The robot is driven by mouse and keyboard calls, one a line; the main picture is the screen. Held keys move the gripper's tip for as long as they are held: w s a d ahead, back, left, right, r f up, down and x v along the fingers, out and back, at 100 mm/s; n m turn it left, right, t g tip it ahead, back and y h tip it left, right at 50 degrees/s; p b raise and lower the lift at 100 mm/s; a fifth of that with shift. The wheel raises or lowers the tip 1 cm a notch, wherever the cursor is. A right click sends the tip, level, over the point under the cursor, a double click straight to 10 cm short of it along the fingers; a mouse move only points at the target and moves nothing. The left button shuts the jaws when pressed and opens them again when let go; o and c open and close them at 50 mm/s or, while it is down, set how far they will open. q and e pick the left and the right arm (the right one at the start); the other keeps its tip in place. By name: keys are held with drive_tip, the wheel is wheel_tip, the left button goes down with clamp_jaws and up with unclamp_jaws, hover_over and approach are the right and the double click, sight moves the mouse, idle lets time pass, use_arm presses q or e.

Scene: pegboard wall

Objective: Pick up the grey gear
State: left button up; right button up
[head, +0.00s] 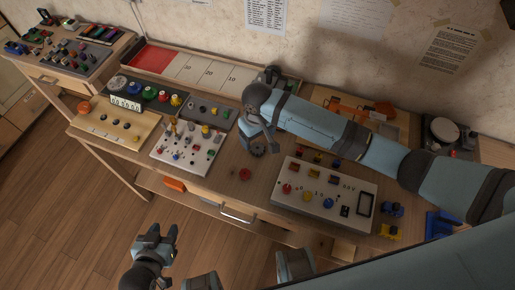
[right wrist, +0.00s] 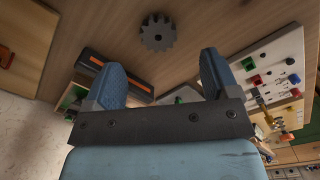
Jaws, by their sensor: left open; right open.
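The grey gear (head: 258,150) lies flat on the wooden table, left of the white button panel. In the right wrist view the gear (right wrist: 158,33) is dark, toothed and fully visible, ahead of and between the two fingers. My right gripper (head: 260,141) is open and empty over the table, close to the gear in the head view. In the right wrist view my right gripper (right wrist: 162,62) shows a gap between its fingers and the gear. My left gripper (head: 156,237) is open and empty, in front of the table over the floor.
A white button panel (head: 334,184) stands right of the gear, and a peg panel (head: 179,156) stands to its left. A black and orange item (right wrist: 120,76) shows in the right wrist view. Bare table surrounds the gear.

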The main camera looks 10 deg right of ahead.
sight(258, 148)
drive_tip(key=shift+w+d+f, duration=0.1)
drive_tip(key=shift+w+f, duration=0.05)
drive_tip(key=shift+f, duration=1.6)
drive_tip(key=shift+w+f, duration=0.1)
drive_tip(key=shift+f, duration=1.6)
drive_tip(key=c, duration=1)
